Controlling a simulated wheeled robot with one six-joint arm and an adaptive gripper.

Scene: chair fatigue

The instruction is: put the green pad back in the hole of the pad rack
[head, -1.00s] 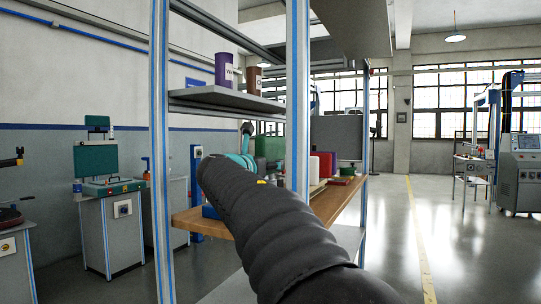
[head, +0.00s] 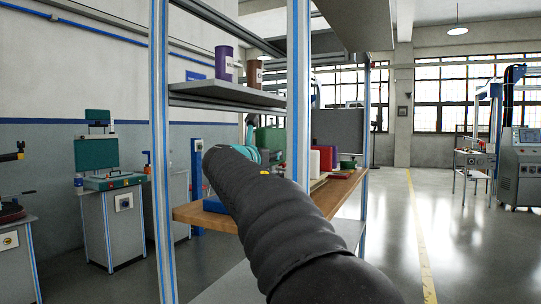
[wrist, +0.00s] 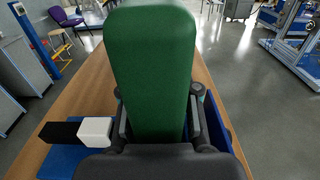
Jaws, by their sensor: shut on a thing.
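The green pad (wrist: 150,70) fills the middle of the wrist view, standing up between the fingers of my gripper (wrist: 160,108). My gripper is shut on its lower part. In the head view a green piece, likely this pad (head: 270,138), shows behind my arm and the shelf post, and my arm hides most of my gripper. Red (head: 332,157) and white (head: 315,161) upright pieces stand on the bench to the right of it. I cannot make out the pad rack or its hole for certain.
A wooden bench (head: 335,198) runs under a shelf (head: 225,92) with metal posts. A blue bin-like piece (wrist: 217,125) is at right.

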